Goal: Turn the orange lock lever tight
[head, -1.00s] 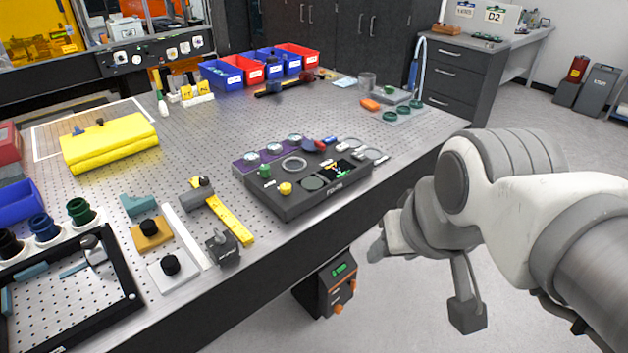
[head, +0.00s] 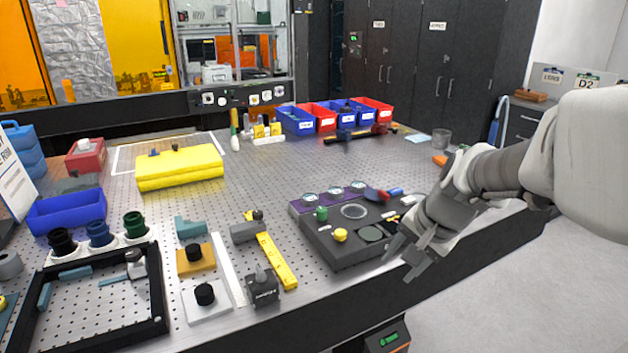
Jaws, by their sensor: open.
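I cannot clearly make out an orange lock lever in the head view now. A dark box (head: 386,338) with a green display sits below the table's front edge. The bottom of the frame cuts it off, and only a thin orange edge shows on it. My gripper (head: 403,262) is open and empty, pointing down at the table's front edge. It is just right of the black fixture tray (head: 345,252) and hides part of that tray's right side.
A yellow ruler-like bar (head: 278,262) and a small dark block (head: 262,287) lie left of the tray. A black frame (head: 158,290) is at front left. A yellow case (head: 180,168) and red and blue bins (head: 318,118) stand farther back. The middle of the perforated tabletop (head: 265,190) is clear.

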